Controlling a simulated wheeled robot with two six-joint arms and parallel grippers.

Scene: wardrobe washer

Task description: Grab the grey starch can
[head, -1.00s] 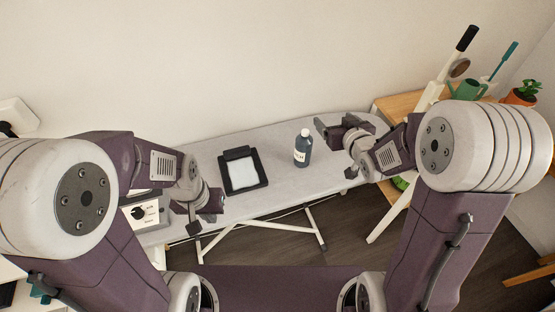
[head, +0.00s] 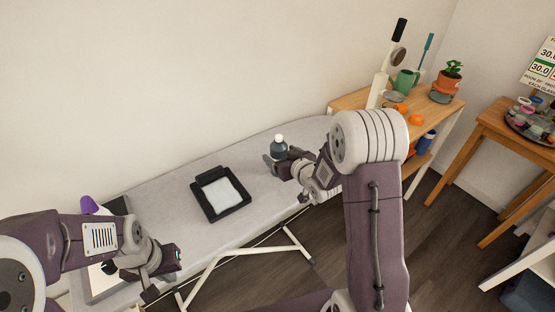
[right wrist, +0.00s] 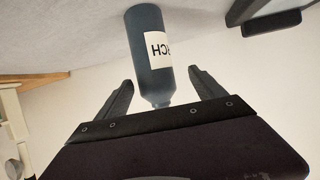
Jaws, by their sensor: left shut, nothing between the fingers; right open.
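The starch can is a dark grey-blue bottle (head: 279,147) with a white cap, standing on the ironing board in the head view. My right gripper (head: 284,163) is open right at it and hides its lower part. In the right wrist view the bottle (right wrist: 146,25) appears upside down, its label partly reading "RCH". Its neck end lies between the two spread fingers of the right gripper (right wrist: 160,80), with gaps on both sides. My left gripper (head: 166,277) is shut and empty at the lower left, well away from the bottle.
A black-framed tray with a white inside (head: 208,208) lies on the grey ironing board (head: 165,192) left of the bottle. A wooden shelf (head: 350,97) with a green watering can (head: 405,79) and a potted plant (head: 447,82) stands behind right. A wooden table (head: 490,120) is further right.

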